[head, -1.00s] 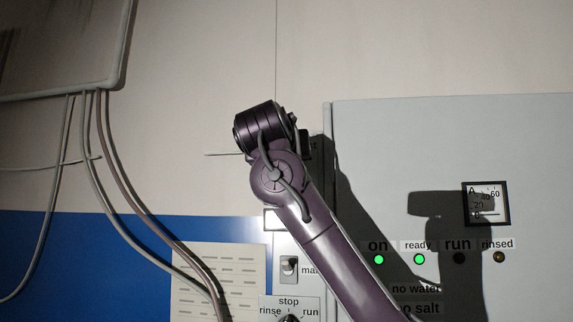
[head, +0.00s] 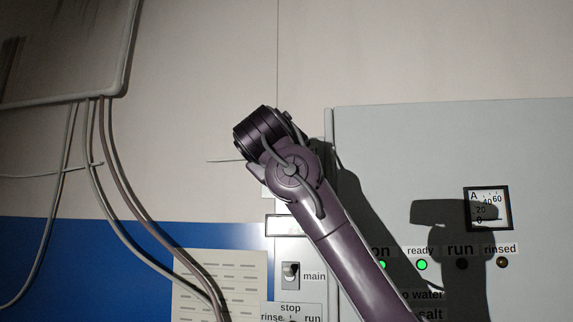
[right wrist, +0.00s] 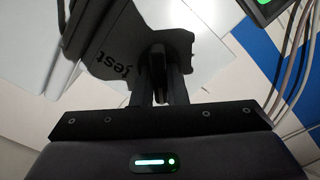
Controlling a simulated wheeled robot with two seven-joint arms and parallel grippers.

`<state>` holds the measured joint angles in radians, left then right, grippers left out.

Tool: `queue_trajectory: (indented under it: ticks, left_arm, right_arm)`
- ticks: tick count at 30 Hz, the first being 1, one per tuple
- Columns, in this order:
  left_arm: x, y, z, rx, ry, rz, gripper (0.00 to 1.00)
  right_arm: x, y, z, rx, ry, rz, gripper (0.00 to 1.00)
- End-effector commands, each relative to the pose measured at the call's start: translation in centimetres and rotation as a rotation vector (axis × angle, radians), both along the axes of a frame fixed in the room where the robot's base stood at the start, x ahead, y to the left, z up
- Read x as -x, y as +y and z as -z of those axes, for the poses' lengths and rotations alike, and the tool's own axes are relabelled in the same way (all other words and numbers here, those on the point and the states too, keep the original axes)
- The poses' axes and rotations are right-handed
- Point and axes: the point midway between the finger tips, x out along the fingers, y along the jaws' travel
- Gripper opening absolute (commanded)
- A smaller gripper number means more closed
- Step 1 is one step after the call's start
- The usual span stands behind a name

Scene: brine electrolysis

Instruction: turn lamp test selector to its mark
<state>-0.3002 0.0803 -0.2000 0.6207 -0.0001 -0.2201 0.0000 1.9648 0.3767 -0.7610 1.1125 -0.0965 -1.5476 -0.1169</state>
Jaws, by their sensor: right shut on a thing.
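In the right wrist view my right gripper (right wrist: 158,75) is shut on a dark knob (right wrist: 158,62), the lamp test selector, standing out from a light plate (right wrist: 205,58). The plate carries the word "test", partly in shadow. The fingers and their shadow hide much of the knob, and I cannot make out its mark or pointer. In the head view my right arm reaches up from the lower right, and its wrist hides the selector and the gripper. My left gripper is in neither view.
The grey cabinet (head: 400,140) has a meter (head: 488,209) and a row of lamps, with "on" and "ready" (head: 422,265) lit green. A main switch (head: 290,273) sits below the wrist. Cables (head: 125,215) hang at the left.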

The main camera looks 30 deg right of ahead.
Motion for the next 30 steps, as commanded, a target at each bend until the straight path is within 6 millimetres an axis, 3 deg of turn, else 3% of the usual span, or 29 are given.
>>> queue_trajectory:
  ticks: [16,17,21,30]
  left_arm:
    - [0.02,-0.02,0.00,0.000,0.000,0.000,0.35]
    - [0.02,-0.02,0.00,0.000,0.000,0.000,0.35]
    - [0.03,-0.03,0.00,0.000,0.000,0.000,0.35]
    - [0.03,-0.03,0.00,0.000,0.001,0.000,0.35]
  right_arm:
    - [-0.01,0.05,0.00,0.022,0.016,-0.001,0.00]
    - [-0.01,0.05,0.00,0.022,0.016,-0.001,0.15]
    - [-0.01,0.05,0.00,0.021,0.015,-0.001,0.34]
    - [-0.02,0.02,0.00,0.020,0.014,-0.001,0.35]
